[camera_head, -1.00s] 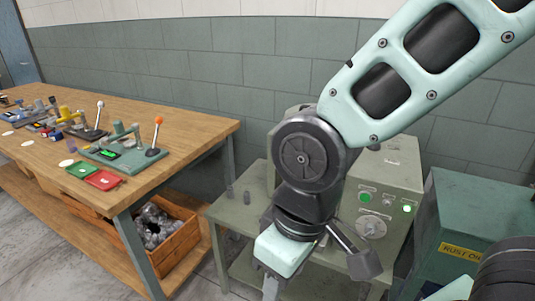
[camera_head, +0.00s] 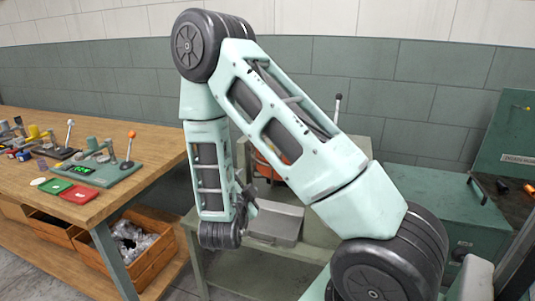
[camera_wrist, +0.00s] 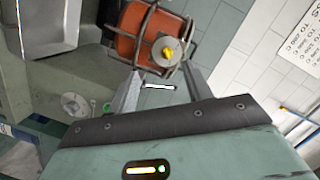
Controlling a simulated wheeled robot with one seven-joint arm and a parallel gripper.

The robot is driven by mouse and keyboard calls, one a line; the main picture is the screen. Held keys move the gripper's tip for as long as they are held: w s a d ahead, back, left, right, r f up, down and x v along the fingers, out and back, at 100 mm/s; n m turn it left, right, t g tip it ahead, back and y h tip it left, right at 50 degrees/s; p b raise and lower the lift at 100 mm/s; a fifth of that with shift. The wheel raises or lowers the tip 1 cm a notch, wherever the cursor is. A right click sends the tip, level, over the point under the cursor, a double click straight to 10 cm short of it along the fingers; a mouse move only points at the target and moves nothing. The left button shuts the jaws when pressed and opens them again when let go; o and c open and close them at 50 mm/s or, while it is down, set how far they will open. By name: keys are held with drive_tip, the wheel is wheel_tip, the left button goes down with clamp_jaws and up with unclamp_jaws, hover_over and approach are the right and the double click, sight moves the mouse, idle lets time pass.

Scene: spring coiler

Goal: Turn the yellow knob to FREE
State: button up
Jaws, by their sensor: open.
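The yellow knob (camera_wrist: 168,53) is small and sits on a round grey disc at the end of an orange caged body (camera_wrist: 140,30), in the upper middle of the wrist view. My gripper (camera_wrist: 163,70) is open, with one finger at the lower left of the knob and the other at its lower right. The fingers look empty, and I cannot tell how far short of the knob they are. A short pale bar lies between them. In the head view the orange body (camera_head: 270,165) shows partly behind my arm; the knob is hidden there. I cannot read any FREE mark.
A grey metal box (camera_head: 275,225) stands on the low stand beside my forearm. In the wrist view a green-grey surface with a round dial (camera_wrist: 75,103) lies at the left. A wooden bench (camera_head: 60,155) with small devices is at the left, and a green cabinet (camera_head: 432,190) at the right.

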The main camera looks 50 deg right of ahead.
drive_tip(key=w+d+h+p, duration=0.1)
drive_tip(key=w+d+p, duration=0.1)
drive_tip(key=d, duration=0.6)
drive_tip(key=w+d+p, duration=0.3)
drive_tip(key=w+d, duration=0.1)
drive_tip(key=d, duration=0.5)
drive_tip(key=shift+w+r+m+h, duration=0.4)
drive_tip(key=shift+r, duration=0.05)
drive_tip(key=shift+c, duration=0.3)
drive_tip(key=c, duration=0.9)
